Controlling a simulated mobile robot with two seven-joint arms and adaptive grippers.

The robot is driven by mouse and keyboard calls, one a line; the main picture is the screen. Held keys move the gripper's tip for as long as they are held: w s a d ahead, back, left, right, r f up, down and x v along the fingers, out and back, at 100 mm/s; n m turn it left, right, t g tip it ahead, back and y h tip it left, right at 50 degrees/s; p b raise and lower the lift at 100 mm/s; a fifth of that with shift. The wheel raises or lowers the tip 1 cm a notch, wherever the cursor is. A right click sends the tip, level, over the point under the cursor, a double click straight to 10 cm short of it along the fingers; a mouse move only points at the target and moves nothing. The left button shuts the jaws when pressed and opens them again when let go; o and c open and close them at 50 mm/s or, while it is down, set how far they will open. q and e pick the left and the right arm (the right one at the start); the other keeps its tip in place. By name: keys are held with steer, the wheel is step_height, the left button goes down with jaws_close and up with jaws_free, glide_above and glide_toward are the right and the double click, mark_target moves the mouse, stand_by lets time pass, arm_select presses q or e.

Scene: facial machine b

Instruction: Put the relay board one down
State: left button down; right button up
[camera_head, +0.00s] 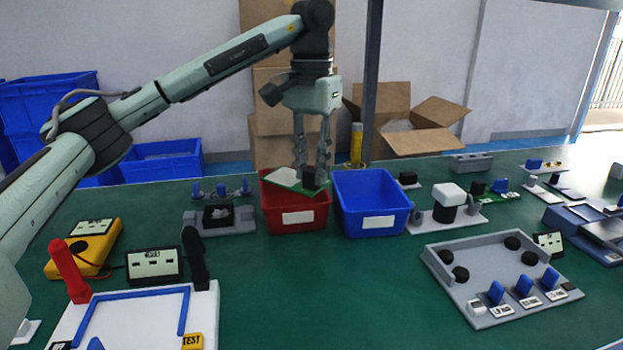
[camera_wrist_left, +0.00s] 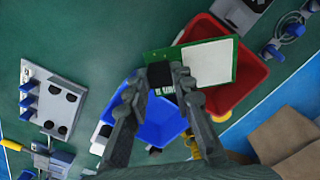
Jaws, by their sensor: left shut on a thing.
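The relay board one (camera_head: 287,178) is a green board with a white area and a black block. My left gripper (camera_head: 311,178) points down and is shut on it, holding it over the red bin (camera_head: 296,219). In the left wrist view the board (camera_wrist_left: 215,62) is between the fingers of the left gripper (camera_wrist_left: 163,80), and it covers part of the red bin (camera_wrist_left: 250,75). A blue bin (camera_head: 372,205) stands right beside the red bin, and it also shows in the left wrist view (camera_wrist_left: 158,122). I cannot tell the exact gap between board and bin. My right gripper is not in view.
A grey fixture (camera_head: 497,272) with knobs and blue switches lies at the right. A test panel (camera_head: 136,310) with red and black probes and a yellow meter (camera_head: 84,248) are at the front left. The green table (camera_head: 330,290) is clear in the middle front.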

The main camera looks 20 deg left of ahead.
arm_select(q)
step_height(320, 180, down, 3)
steer(key=shift+r, duration=0.1)
steer(key=shift+f, duration=0.35)
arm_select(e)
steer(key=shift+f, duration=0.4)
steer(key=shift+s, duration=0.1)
arm_select(q)
steer(key=shift+f, duration=0.15)
steer(key=c, duration=1.7)
jaws_free()
steer(key=o, duration=0.4)
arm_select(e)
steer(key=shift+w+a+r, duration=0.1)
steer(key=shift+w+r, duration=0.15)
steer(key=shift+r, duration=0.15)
